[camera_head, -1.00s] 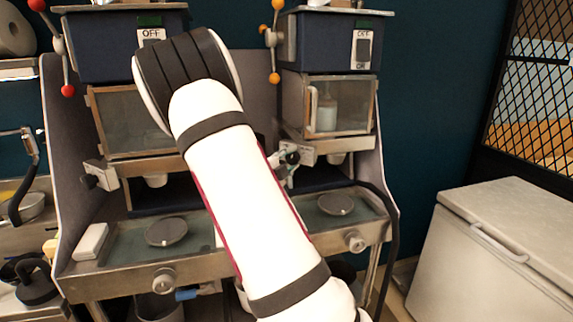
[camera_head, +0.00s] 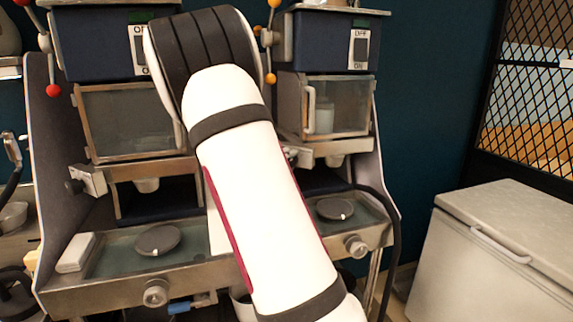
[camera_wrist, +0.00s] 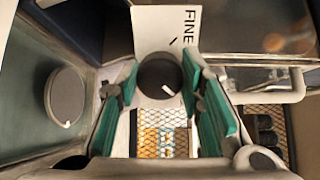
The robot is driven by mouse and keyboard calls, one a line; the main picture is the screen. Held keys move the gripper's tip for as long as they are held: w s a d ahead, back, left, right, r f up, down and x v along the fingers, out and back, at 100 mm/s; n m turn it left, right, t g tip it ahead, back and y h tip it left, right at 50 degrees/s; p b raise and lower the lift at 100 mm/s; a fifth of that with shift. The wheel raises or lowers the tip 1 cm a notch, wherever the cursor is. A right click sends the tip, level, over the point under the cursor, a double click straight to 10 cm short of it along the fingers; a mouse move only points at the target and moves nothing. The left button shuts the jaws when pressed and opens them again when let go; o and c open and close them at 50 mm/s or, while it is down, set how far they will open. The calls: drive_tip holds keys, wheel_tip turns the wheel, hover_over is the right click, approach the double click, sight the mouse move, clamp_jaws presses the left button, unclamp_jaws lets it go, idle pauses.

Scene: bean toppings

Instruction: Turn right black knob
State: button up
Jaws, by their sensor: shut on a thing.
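The right black knob (camera_wrist: 157,73) shows at the upper middle of the wrist view. It is round and dark, with a short white mark at its lower right. A white plate reading "FINE" (camera_wrist: 180,18) stands behind it. My gripper (camera_wrist: 160,79), with green-sided fingers, is shut on this knob, one finger on each side. In the head view my white arm hides the knob and nearly all of the gripper. The left black knob (camera_head: 73,187) sits on the left side of the machine, apart from my gripper.
The machine has a dark blue left hopper box (camera_head: 95,42), a right hopper box (camera_head: 322,42) and a metal tray with round dark discs (camera_head: 158,240). A black cable (camera_head: 393,235) hangs at its right. A white chest (camera_head: 510,250) stands at the right.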

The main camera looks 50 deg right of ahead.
drive_tip(key=o, duration=1.2)
drive_tip(key=shift+c, duration=0.2)
drive_tip(key=shift+a, duration=0.15)
drive_tip(key=v, duration=1.1)
drive_tip(key=shift+s+a, duration=0.2)
drive_tip(key=shift+a, duration=0.2)
